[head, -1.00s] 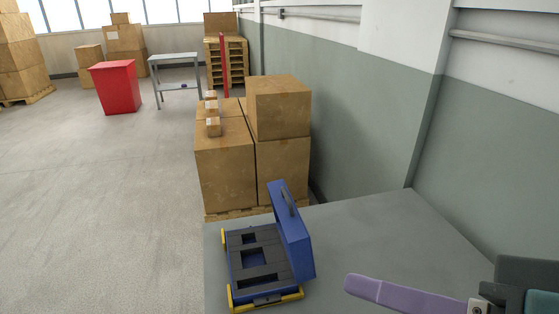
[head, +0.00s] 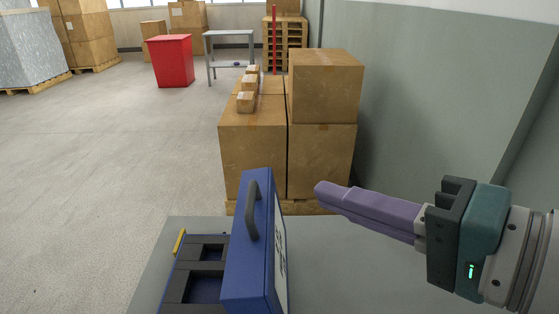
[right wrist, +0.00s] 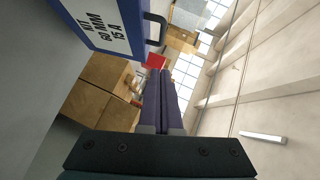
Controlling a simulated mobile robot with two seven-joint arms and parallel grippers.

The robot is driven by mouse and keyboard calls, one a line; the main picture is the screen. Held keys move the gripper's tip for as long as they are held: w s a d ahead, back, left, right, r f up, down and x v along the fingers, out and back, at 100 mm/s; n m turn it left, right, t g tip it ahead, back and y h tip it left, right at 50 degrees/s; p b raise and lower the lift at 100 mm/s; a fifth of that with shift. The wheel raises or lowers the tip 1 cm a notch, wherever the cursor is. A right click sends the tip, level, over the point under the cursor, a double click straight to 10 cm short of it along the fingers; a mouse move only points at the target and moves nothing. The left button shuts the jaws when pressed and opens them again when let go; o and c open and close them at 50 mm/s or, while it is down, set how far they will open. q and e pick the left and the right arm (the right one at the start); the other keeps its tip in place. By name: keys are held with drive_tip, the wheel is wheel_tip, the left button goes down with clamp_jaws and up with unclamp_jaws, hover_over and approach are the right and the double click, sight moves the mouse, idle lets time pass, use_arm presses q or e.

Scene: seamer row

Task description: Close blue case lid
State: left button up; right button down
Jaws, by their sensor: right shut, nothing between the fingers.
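The blue case lid (head: 250,250) stands raised at the right side of the case, with a dark handle (head: 252,209) on its face. The case base (head: 203,268) lies open on the grey table, its dark insert with cutouts facing up. My right gripper (head: 322,191) has purple fingers shut with nothing between them. It is to the right of the lid, apart from it in the head view. In the right wrist view, the lid's labelled outer face (right wrist: 105,25) shows at upper left, beside the fingers (right wrist: 160,80). My left gripper is not in view.
The grey table (head: 345,260) is bare right of the case. Stacked cardboard boxes (head: 252,150) stand on a pallet behind it. A grey-green wall (head: 430,90) runs along the right. A red bin (head: 170,62) and a small grey table (head: 230,35) stand far back.

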sight(256, 192)
drive_tip(key=a, duration=0.1)
drive_tip(key=w+a+f, duration=0.1)
drive_tip(key=a, duration=0.1)
drive_tip(key=w+a, duration=0.1)
drive_tip(key=shift+w+a+f, duration=0.1)
drive_tip(key=shift+a+f, duration=0.45)
drive_tip(key=shift+a, duration=0.3)
